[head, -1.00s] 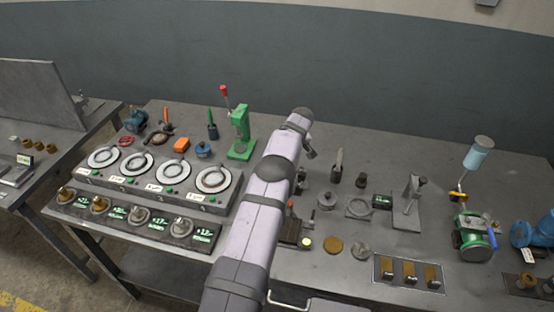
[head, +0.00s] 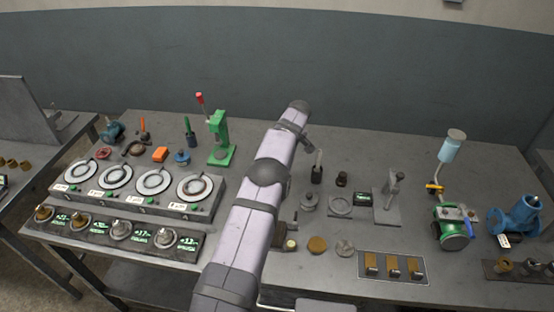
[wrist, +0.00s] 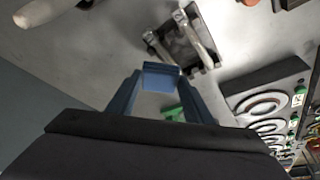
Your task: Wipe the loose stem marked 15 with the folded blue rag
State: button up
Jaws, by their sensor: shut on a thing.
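My gripper (wrist: 160,88) shows in the wrist view with its two fingers closed in on a small blue block-shaped piece (wrist: 160,76), which looks like the folded blue rag. It is held above the grey bench top. Ahead of it in the wrist view is a dark stand (wrist: 181,47) with pale metal rods (wrist: 199,36) on it; the gripper is apart from it. I cannot read a 15 on any part, so I cannot tell which is the loose stem. In the head view my arm hides the gripper and the rag.
Right of the arm are a grey stand (head: 389,197), a tray with tan blocks (head: 365,278) and a green pump (head: 452,230). The bench's back right is fairly clear.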

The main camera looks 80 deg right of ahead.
jog(key=shift+r+p, duration=1.15)
jog(key=shift+r, duration=0.9)
